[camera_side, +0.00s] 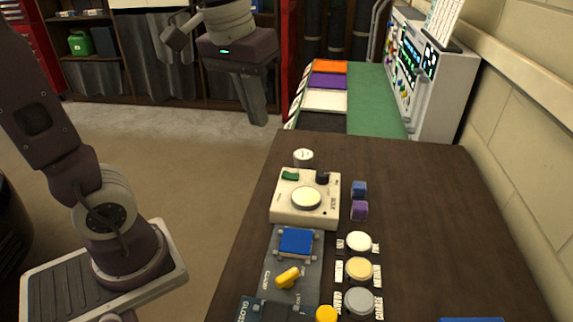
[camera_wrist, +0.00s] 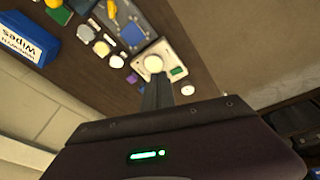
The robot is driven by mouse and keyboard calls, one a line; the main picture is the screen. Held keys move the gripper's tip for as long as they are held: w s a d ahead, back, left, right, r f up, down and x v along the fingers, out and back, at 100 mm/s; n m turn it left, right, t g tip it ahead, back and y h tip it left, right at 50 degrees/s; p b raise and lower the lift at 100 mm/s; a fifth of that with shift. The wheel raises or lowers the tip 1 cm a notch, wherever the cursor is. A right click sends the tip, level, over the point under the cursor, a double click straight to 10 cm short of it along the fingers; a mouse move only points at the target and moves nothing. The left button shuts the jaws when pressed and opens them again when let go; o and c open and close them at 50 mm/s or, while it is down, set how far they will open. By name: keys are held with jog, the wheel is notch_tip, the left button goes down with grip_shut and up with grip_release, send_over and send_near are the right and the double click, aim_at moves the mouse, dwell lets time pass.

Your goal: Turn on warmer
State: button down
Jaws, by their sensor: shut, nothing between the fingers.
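The warmer, as I take it, is a cream box (camera_side: 282,213) on the dark table, with a round pale plate (camera_side: 306,198) on top. A green switch (camera_side: 290,175) and a dark knob (camera_side: 322,177) sit along its far edge. The warmer also shows in the wrist view (camera_wrist: 179,53), with the green switch (camera_wrist: 176,71) right of my fingertips. The knob is not clear there; my fingers may hide it. My gripper (camera_side: 258,118) is shut and empty, pointing down, beyond and left of the warmer, apart from it. Its fingers also show in the wrist view (camera_wrist: 158,88).
A white round knob (camera_side: 303,155) stands just behind the warmer. Blue (camera_side: 360,188) and purple (camera_side: 360,210) blocks lie right of it. A panel with a blue pad (camera_side: 297,242) and yellow knob (camera_side: 288,277) is in front. The table's right side is mostly clear.

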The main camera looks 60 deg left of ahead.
jog(key=w+a+f+n+g, duration=0.2)
jog(key=w+a+f+n, duration=0.15)
jog(key=w, duration=0.45)
jog(key=n+g+y, duration=0.1)
jog(key=g, duration=0.1)
send_over(284, 173)
jog(key=w+d, duration=0.2)
notch_tip(284, 173, down, 3)
jog(key=shift+s+a, duration=0.25)
jog(key=shift+f, duration=0.1)
jog(key=f, duration=0.9)
jog(key=s+a+f, duration=0.1)
jog(key=f, duration=0.3)
jog(key=shift+s+a+f, duration=0.1)
jog(key=shift+f, duration=0.25)
jog(key=shift+s+f, duration=0.1)
jog(key=shift+f, duration=0.1)
